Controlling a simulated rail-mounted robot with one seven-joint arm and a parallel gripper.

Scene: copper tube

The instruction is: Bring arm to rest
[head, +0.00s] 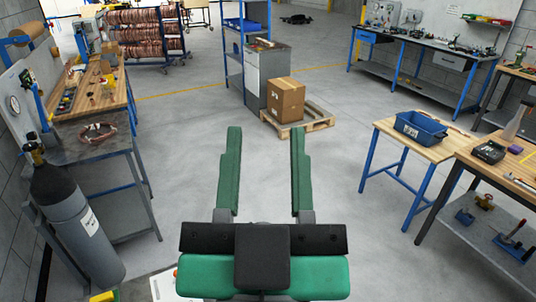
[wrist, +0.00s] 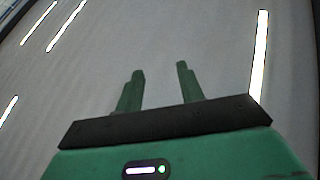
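My gripper (head: 265,130) is in the lower middle of the head view, with a green and black body and two long green fingers. The fingers are well apart and nothing is between them. In the wrist view the same gripper (wrist: 160,68) shows its two fingers apart and empty, against a pale ceiling with bright light strips. The gripper touches nothing that I can see. The rest of my arm is mostly hidden behind the gripper body.
A grey gas cylinder (head: 78,228) stands at the left by a workbench (head: 88,148). A cardboard box (head: 285,99) sits on a pallet (head: 318,122) ahead. A blue bin (head: 421,128) is on a small table at the right. The grey floor between is clear.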

